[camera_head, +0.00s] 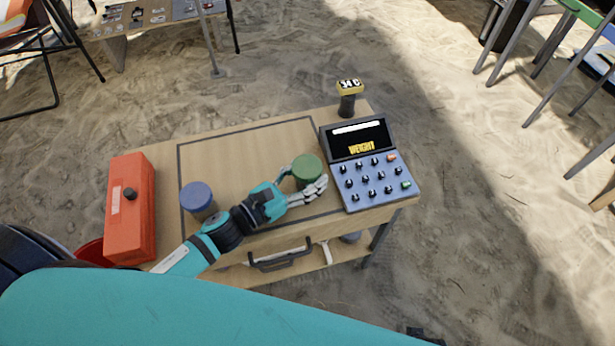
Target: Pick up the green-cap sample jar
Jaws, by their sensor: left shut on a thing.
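The green-cap sample jar (307,168) is on the right part of the wooden table, just left of the weighing device. Its green lid shows from above; its body is mostly hidden by my fingers. My left gripper (304,188) comes in from the left and is shut on the jar, with fingers on its near side and left side. I cannot tell whether the jar is lifted or still touching the table. My right gripper is not in view.
A blue-cap jar (197,197) stands on the left of the table (165,165), close to my left arm. An orange-red box (130,215) is at the left end.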

